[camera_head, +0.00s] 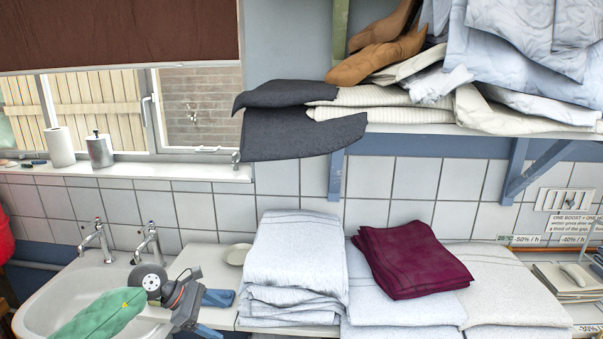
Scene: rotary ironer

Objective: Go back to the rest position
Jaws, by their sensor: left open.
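My left arm (105,315), with a green cover, comes in from the lower left over the sink. My left gripper (211,313) is at its end, in front of the counter and left of the folded pale linen stack (296,255). Its two blue fingers are apart, with nothing seen between them. My right gripper is not in view.
A white sink (45,298) with two taps lies at the left. A dark red folded cloth (412,260) rests on pale linen. A shelf (430,129) above holds linen, with dark grey cloth (300,137) overhanging its left end. A small dish (238,254) sits by the wall.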

